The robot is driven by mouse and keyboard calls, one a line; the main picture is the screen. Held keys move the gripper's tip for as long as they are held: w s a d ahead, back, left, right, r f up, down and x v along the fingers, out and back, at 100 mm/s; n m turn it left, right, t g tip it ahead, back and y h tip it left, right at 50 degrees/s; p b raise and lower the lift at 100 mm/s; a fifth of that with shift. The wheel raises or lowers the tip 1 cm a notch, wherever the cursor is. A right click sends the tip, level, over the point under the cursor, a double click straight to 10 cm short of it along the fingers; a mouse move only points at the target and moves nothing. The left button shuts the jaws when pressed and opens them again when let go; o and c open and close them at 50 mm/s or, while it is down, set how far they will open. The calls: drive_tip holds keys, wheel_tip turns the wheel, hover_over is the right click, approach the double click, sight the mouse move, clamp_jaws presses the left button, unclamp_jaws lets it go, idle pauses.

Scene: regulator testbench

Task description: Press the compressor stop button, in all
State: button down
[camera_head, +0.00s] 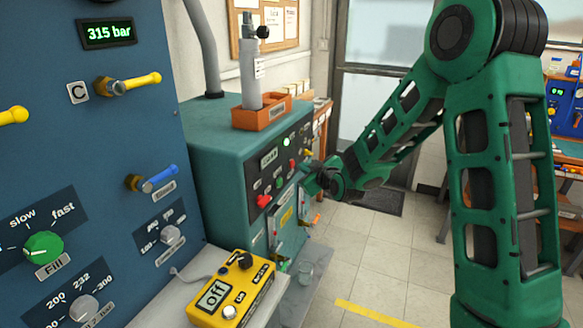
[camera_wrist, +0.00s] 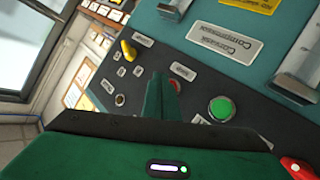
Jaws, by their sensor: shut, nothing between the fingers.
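The compressor (camera_head: 215,150) is a teal cabinet with a dark control panel on the side facing my arm. A round green button (camera_wrist: 221,108) shows on this panel in the wrist view, with a small label beside it. A red button (camera_wrist: 297,168) is at the lower right; a red knob-like part also shows in the head view (camera_head: 263,201). My gripper (camera_wrist: 160,90) is shut and empty, its fingertips over the panel, left of the green button. It hides part of the panel, where a label (camera_wrist: 182,71) sits close by. I cannot tell whether the fingertips touch, or which button is the stop.
A yellow handheld meter (camera_head: 232,290) lies on the bench in front of the compressor. An orange tray (camera_head: 262,112) with a grey cylinder stands on top. A blue valve panel (camera_head: 110,170) fills the left. A yellow knob (camera_wrist: 128,49) is on the compressor panel.

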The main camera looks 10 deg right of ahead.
drive_tip(key=shift+a, duration=0.15)
idle(0.7)
drive_tip(key=shift+w+a+r, duration=0.1)
drive_tip(key=shift+w+a, duration=0.05)
drive_tip(key=shift+a, duration=0.05)
drive_tip(key=shift+w+a, duration=0.25)
drive_tip(key=shift+a, duration=0.15)
idle(1.1)
drive_tip(key=shift+d, duration=0.1)
drive_tip(key=shift+s+d, duration=0.5)
drive_tip(key=shift+d, duration=0.1)
drive_tip(key=s+d, duration=0.1)
drive_tip(key=d, duration=0.1)
drive_tip(key=s+d, duration=0.2)
idle(0.6)
idle(0.5)
